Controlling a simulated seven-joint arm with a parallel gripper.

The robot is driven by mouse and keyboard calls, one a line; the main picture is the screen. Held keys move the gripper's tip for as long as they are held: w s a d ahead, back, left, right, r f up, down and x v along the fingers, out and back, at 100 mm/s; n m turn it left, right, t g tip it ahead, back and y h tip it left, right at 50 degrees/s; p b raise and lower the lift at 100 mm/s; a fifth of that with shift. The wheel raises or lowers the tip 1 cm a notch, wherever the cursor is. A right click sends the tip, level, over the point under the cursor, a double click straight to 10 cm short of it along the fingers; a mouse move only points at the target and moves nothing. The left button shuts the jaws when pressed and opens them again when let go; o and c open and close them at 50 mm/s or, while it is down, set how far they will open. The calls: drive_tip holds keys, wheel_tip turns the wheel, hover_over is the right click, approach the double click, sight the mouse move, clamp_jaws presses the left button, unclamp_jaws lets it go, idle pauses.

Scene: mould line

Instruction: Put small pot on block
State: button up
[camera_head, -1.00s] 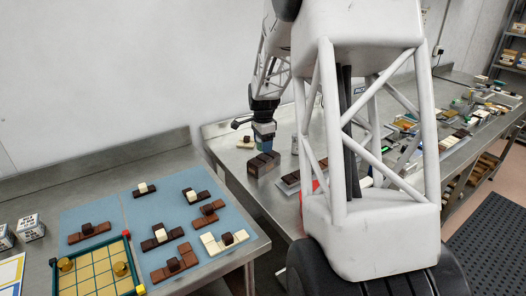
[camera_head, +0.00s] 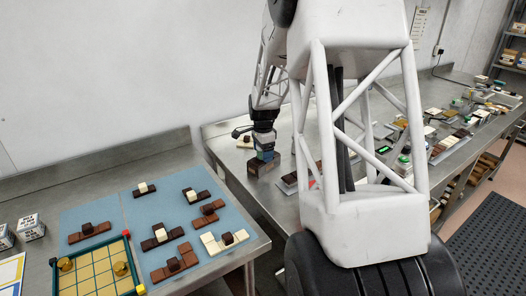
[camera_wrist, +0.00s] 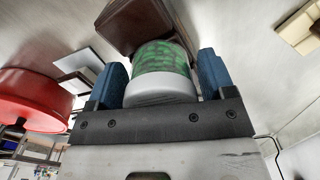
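The small pot (camera_wrist: 163,68), green-patterned with a pale grey end, sits between the two blue fingers of my gripper (camera_wrist: 163,80) in the wrist view. In the head view my gripper (camera_head: 265,153) is low, right over the dark brown block (camera_head: 259,168) on the far steel table. The block (camera_wrist: 125,25) also shows just beyond the pot in the wrist view. The fingers largely hide the pot in the head view. I cannot tell whether the pot touches the block.
A red round object (camera_wrist: 35,105) is close at the left in the wrist view. A cream piece (camera_head: 246,142) lies behind the block. My arm hides part of the far table (camera_head: 225,150). The near table holds a blue mat (camera_head: 130,212) with chocolate-like bars and a yellow grid board (camera_head: 95,272).

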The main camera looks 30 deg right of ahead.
drive_tip(key=shift+o, duration=0.9)
drive_tip(key=shift+r, duration=0.1)
wheel_tip(320, 180, up, 12)
drive_tip(key=shift+r, duration=0.1)
idle(0.7)
